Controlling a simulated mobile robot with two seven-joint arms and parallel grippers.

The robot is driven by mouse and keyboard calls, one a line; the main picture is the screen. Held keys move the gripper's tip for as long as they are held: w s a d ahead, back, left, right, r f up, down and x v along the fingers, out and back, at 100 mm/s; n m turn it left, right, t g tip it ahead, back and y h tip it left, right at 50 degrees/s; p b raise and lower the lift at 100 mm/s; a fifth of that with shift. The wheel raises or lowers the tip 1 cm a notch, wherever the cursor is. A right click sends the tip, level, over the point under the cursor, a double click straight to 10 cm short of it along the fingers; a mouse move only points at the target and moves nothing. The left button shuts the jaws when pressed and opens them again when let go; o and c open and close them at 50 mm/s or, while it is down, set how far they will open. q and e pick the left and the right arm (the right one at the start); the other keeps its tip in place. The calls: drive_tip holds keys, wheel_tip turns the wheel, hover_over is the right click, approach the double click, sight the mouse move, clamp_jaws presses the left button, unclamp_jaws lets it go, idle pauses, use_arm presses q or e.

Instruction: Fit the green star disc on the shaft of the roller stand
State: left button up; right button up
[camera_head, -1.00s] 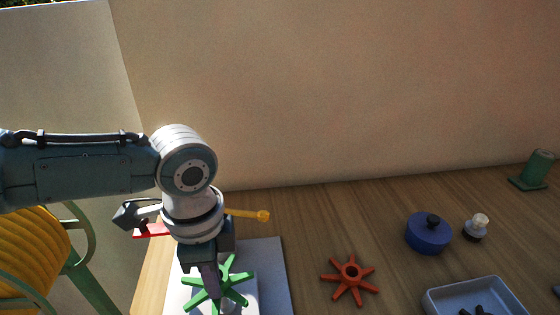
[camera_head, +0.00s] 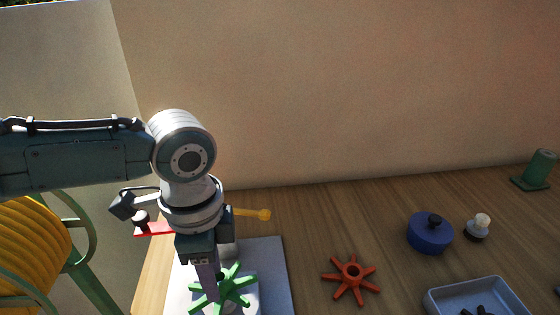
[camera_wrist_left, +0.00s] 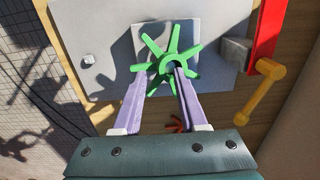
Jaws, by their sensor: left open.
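The green star disc (camera_head: 232,287) lies flat over the pale block of the stand (camera_head: 252,298) at the lower left of the head view. In the left wrist view the disc (camera_wrist_left: 168,62) shows whole, its hub facing the camera. My left gripper (camera_head: 212,298) points down at the disc. In the wrist view its two fingers (camera_wrist_left: 164,80) are apart, with tips close to the disc's near arms; I cannot tell whether they touch. The shaft is not clearly visible, so I cannot tell how the disc sits on it. My right gripper is out of view.
A grey base plate (camera_head: 279,270) lies under the stand. A yellow handle (camera_head: 255,214) and a red bar (camera_head: 152,229) are behind. To the right are an orange star disc (camera_head: 352,274), a blue lidded pot (camera_head: 429,233) and a grey tray (camera_head: 440,296). The wooden table between is free.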

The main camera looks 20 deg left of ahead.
use_arm(q)
wheel_tip(320, 180, up, 8)
idle(0.4)
drive_tip(key=shift+f+m, duration=0.25)
drive_tip(key=shift+m, duration=0.05)
drive_tip(key=shift+c, duration=1.4)
drive_tip(key=m, duration=0.1)
drive_tip(key=f+m+b, duration=0.1)
drive_tip(key=shift+w+m, duration=0.25)
drive_tip(key=shift+m, duration=0.15)
drive_tip(key=c, duration=0.3)
drive_tip(key=m, duration=0.2)
drive_tip(key=f+m+b, duration=0.1)
drive_tip(key=shift+w+m, duration=0.25)
drive_tip(key=shift+m, duration=0.05)
clamp_jaws()
drive_tip(key=shift+m, duration=0.3)
wheel_tip(320, 180, down, 6)
drive_tip(key=b, duration=0.6)
drive_tip(key=shift+b, duration=0.35)
